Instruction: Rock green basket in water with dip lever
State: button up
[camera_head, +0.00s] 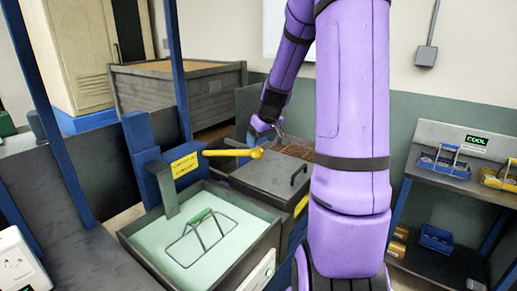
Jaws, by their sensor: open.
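The green basket (202,217) sits in the pale water of an open grey tank (146,262), with its green-gripped wire handle showing above the water. The water hides its body. The yellow dip lever (228,152) sticks out to the right from a blue post over the back of the tank, ending in a round knob. My gripper (279,131) is beyond the knob and a little above it in the picture, apart from the lever. It is open, with nothing seen between its fingers; it shows small.
A closed grey lidded tank (262,181) with a handle stands right of the water tank. A wooden crate (160,92) stands behind. Blue posts rise at left.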

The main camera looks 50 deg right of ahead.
jog(key=shift+v, duration=1.55)
jog(key=m+t+y, duration=0.5)
jog(key=m+t, duration=0.8)
jog(key=m, duration=2.2)
send_near(257, 152)
jog(key=d+f, duration=0.1)
jog(key=x, duration=1.1)
jog(key=shift+w+d+f, duration=0.1)
jog(key=shift+w+d, duration=0.15)
jog(key=shift+d, duration=0.1)
